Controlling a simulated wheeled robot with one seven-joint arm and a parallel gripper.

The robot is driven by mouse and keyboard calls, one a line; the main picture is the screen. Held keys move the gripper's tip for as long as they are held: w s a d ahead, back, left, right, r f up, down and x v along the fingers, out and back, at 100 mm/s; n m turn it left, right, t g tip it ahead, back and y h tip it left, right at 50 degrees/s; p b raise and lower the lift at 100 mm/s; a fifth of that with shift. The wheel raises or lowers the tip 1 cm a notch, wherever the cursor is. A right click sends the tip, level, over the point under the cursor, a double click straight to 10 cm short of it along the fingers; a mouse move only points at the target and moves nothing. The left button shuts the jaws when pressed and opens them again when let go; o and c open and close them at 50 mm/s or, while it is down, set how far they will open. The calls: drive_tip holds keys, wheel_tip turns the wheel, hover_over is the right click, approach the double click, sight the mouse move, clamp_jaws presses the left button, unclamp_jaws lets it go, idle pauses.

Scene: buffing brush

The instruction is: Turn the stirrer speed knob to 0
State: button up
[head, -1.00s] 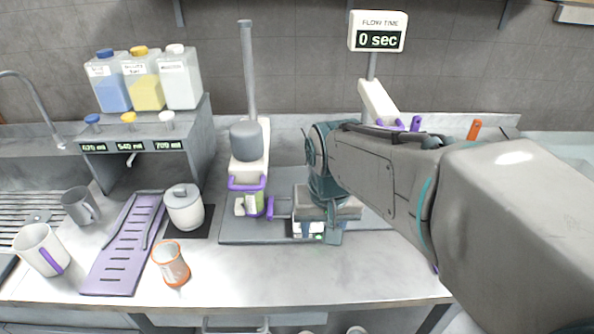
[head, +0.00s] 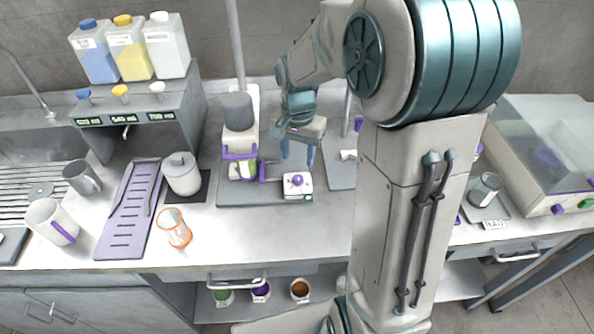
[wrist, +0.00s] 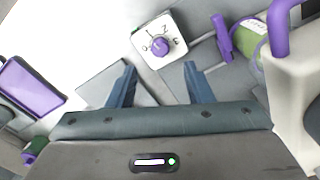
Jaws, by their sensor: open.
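The stirrer speed knob (wrist: 160,46) is a round purple dial on a white control box (wrist: 176,29) with marks around it; its exact setting is too small to read surely. In the head view the knob (head: 297,180) sits on top of the box, at the front of the grey stirrer base. My gripper (wrist: 158,80) is open and empty, its two blue fingers apart, with the knob beyond the fingertips in the wrist view. In the head view my gripper (head: 297,155) is above and behind the box, fingers pointing down, not touching the knob.
The grey stirrer (head: 238,112) stands left of the box, with a purple-clamped vessel (head: 247,168) and a purple handle beside it.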

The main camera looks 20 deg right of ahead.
sight(298, 177)
wheel_tip(298, 177, down, 8)
drive_tip(key=shift+r+p, duration=0.15)
drive_tip(key=shift+p, duration=0.15)
drive_tip(key=c, duration=1)
